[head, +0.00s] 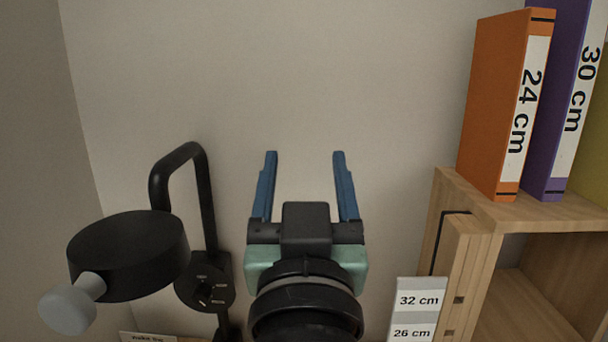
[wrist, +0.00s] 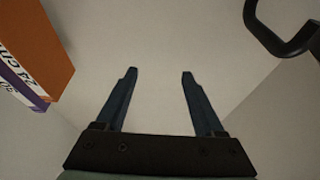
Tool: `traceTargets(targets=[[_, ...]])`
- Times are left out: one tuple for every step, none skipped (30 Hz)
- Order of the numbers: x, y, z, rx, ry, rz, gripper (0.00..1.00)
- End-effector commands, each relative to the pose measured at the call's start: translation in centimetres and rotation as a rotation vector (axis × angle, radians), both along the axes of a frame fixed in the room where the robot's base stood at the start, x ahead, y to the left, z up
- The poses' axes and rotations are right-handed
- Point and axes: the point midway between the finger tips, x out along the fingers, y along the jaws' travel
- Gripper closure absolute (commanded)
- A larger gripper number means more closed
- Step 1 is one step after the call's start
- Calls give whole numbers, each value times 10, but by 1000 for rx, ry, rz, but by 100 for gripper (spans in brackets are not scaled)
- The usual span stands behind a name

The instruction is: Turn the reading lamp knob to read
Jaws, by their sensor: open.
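The black reading lamp (head: 130,255) stands at the left in the head view, with a bent black tube arm (head: 209,205) and a pale grey bulb-like end (head: 68,308). Its round dark knob dial (head: 205,287) with small light labels sits low on the lamp's stem; the labels are too small to read. Part of the lamp's bent arm also shows at the top right of the wrist view (wrist: 262,28). My gripper (head: 304,155) is open and empty, with its blue fingers pointing up, to the right of the lamp and apart from the knob.
A wooden shelf (head: 540,214) stands at the right, with an orange binder (head: 490,105) marked 24 cm and a purple binder (head: 545,120) marked 30 cm on top. A grey label card (head: 418,300) shows below. The pale wall (head: 320,80) behind my gripper is bare.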

Motion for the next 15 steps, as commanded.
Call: traceTargets(targets=[[-17,0,33,-1,-108,-1,30],[-28,0,51,-2,-174,0,30],[-45,0,75,-2,-264,-1,30],[-59,0,93,-2,-333,-1,30],[-75,1,110,-3,-403,-1,30],[-97,1,131,-3,-497,-1,30],[-104,1,151,-3,-528,-1,30],[-99,1,166,-3,-509,-1,30],[-98,1,180,-4,-503,-1,30],[-97,1,189,-4,-502,-1,30],[-97,1,198,-4,-502,-1,30],[-97,1,210,-5,-501,0,30],[-97,1,219,-5,-500,0,30],[-97,1,228,-5,-500,0,30],[-97,1,238,-5,-499,0,30]])
